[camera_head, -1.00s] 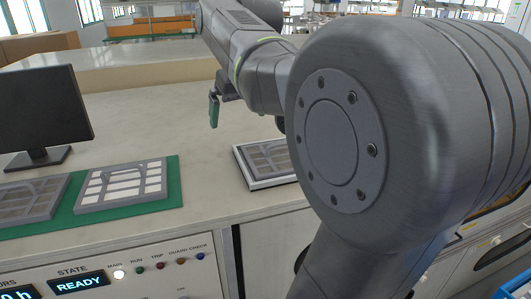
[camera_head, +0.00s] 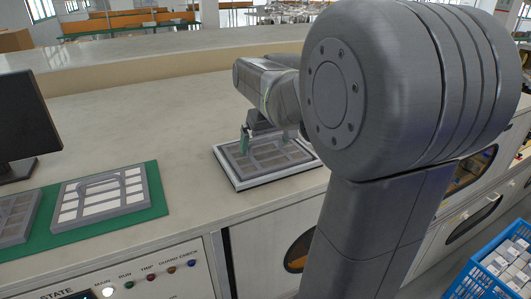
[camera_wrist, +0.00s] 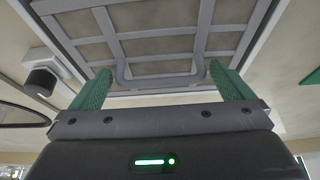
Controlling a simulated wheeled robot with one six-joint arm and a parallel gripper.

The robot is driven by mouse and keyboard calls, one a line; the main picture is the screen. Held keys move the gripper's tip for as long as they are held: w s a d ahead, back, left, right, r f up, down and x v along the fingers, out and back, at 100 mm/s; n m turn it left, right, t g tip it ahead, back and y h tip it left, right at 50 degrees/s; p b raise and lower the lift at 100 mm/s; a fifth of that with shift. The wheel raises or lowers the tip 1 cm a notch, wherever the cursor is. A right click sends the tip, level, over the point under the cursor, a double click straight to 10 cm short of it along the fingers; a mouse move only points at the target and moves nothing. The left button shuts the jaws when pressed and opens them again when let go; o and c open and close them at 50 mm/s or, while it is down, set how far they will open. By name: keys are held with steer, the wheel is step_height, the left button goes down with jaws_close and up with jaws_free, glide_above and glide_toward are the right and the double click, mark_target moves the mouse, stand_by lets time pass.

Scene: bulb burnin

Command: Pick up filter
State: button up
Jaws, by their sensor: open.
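A grey framed filter with tan panels (camera_head: 270,160) lies in a white-edged tray (camera_head: 245,186) on the counter. In the wrist view, the filter (camera_wrist: 158,45) fills the top, with its loop handle (camera_wrist: 163,84) between my fingertips. My gripper (camera_head: 265,138) is open, its green fingers pointing down over this filter; the wrist view shows both fingers (camera_wrist: 158,88) on either side of the handle. Whether they touch it I cannot tell. Another filter, with white panels (camera_head: 102,194), lies on a green mat (camera_head: 140,215) at the left.
A third, tan-panelled filter (camera_head: 16,218) lies at the left edge, partly cut off. A black monitor (camera_head: 22,118) stands behind it. The counter between mat and tray is clear. A blue crate of small boxes (camera_head: 490,262) stands at the lower right.

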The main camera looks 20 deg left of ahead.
steer(key=c, duration=0.8)
